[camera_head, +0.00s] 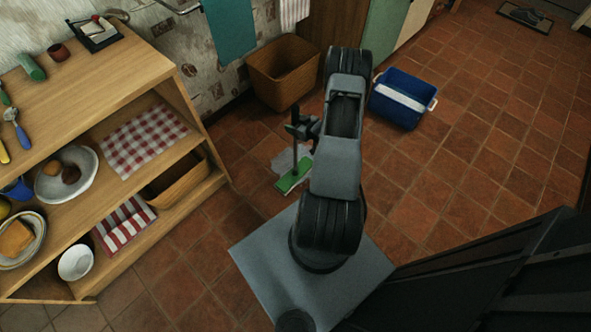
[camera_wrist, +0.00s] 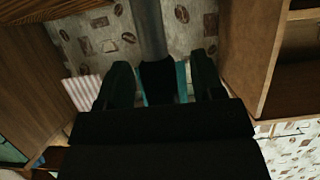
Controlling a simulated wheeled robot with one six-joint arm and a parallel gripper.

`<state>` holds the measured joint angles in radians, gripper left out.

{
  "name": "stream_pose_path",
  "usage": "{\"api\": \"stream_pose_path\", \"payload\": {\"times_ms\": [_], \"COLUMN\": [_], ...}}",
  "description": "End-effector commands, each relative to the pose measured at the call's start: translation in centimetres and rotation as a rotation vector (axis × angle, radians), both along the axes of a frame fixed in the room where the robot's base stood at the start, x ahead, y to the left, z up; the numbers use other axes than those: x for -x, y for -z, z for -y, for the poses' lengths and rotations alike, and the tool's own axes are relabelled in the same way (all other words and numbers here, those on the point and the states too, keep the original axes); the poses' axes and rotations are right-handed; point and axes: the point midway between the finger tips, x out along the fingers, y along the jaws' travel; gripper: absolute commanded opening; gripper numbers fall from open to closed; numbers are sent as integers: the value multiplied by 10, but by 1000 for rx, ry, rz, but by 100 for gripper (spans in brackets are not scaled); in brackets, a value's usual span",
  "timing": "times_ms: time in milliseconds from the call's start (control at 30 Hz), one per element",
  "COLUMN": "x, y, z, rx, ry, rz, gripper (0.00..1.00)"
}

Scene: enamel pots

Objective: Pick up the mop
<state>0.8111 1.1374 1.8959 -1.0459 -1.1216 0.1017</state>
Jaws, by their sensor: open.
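The mop has a flat green head (camera_head: 294,177) on the tiled floor, and its thin grey handle (camera_head: 295,158) rises upright to my gripper (camera_head: 302,127). The upper handle is hidden or merges with the dark gripper in the head view. In the wrist view my gripper (camera_wrist: 162,70) is open. A grey pole (camera_wrist: 149,30) with a black section (camera_wrist: 158,82) lies between its two fingers, with gaps on both sides; it appears to be the mop handle.
A wooden shelf unit (camera_head: 105,75) with dishes and cloths stands on the left. A blue bin (camera_head: 400,101) stands right of my arm. The floor further right is clear.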

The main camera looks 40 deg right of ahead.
Motion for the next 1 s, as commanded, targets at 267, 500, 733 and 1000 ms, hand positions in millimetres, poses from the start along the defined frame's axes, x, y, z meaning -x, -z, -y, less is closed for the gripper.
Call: {"api": "stream_pose_path", "payload": {"times_ms": [267, 500, 733, 1000], "x": [0, 0, 0, 0], "y": [0, 0, -1, -9], "z": [0, 0, 0, 0], "rx": [0, 0, 1, 1], "ry": [0, 0, 0, -1], "rz": [0, 0, 2, 2], "gripper": [38, 15, 4, 4]}}
